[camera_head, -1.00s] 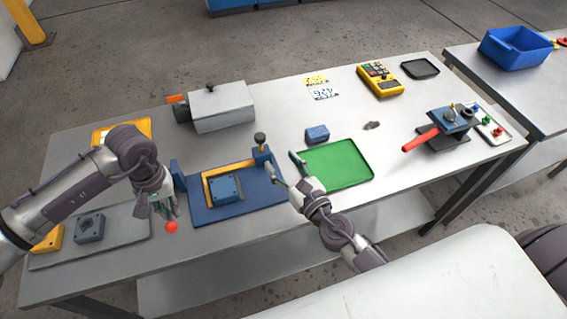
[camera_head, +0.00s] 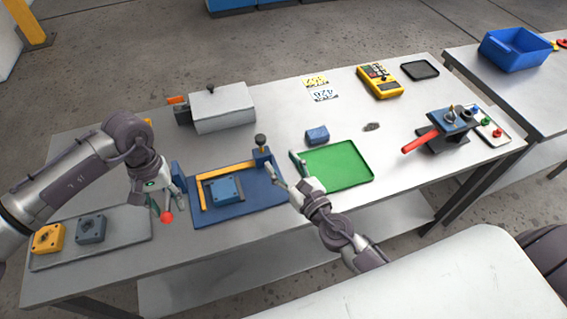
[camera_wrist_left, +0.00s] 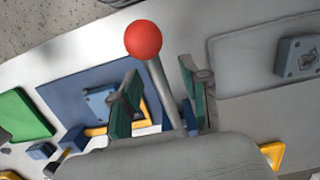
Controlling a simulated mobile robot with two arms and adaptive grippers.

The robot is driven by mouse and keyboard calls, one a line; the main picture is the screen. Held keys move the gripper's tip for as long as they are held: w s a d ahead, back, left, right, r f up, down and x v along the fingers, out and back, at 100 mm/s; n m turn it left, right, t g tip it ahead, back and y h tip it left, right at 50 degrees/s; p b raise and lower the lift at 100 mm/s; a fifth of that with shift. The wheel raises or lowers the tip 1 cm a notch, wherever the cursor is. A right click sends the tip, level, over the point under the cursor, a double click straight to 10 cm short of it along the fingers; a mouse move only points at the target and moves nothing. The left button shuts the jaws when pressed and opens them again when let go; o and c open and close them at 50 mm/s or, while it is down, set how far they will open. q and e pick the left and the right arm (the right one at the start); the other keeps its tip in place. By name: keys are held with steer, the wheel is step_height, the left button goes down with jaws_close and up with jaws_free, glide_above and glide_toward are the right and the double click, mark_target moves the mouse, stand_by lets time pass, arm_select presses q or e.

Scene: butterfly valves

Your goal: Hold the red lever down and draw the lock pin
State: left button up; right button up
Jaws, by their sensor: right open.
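The red lever is a metal rod with a red ball knob (camera_head: 167,216) at the left front of the blue fixture (camera_head: 240,208). In the left wrist view its rod (camera_wrist_left: 167,95) runs between the green-padded fingers of my left gripper (camera_wrist_left: 160,100), with gaps visible, and the red ball lies beyond the fingertips. In the head view my left gripper (camera_head: 166,202) is at the lever, open. An upright pin with a black knob (camera_head: 260,140), which looks like the lock pin, stands at the fixture's back right. My right gripper (camera_head: 283,163) is open and empty beside it.
A green tray (camera_head: 340,167) lies under and right of my right gripper. A grey tray (camera_head: 60,261) with a yellow and a grey block is at left. A grey box (camera_head: 222,108) stands behind the fixture. A red-handled valve (camera_head: 420,141) is at the far right.

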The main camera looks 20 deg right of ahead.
arm_select(q)
steer(key=shift+r+p, duration=0.85)
steer(key=shift+r, duration=2.65)
